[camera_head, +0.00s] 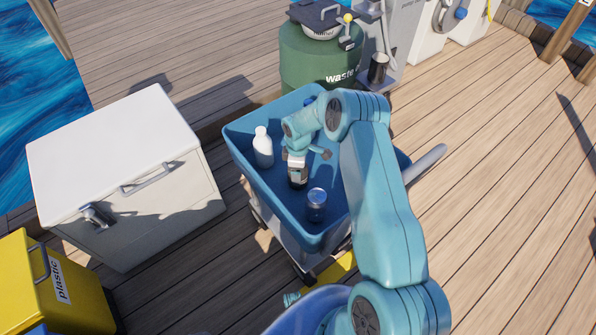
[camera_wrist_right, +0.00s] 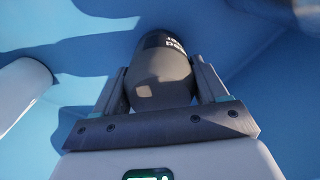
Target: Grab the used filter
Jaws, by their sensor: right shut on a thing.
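The used filter (camera_head: 297,182) is a dark cylinder with light lettering, inside the blue cart tub (camera_head: 240,140). In the right wrist view the used filter (camera_wrist_right: 160,75) sits between the two fingers, its label partly readable at the far end. My right gripper (camera_head: 297,163) reaches down into the tub and is shut on the filter; its fingers (camera_wrist_right: 162,85) press on both sides in the wrist view. I cannot tell whether the filter touches the tub floor. My left gripper is not in view.
In the tub, a white bottle (camera_head: 263,150) stands left of the filter and a dark metallic can (camera_head: 316,205) stands nearer me. A white chest (camera_head: 120,170) and yellow plastic bin (camera_head: 55,290) are at left; a green waste drum (camera_head: 310,65) stands behind. Deck at right is clear.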

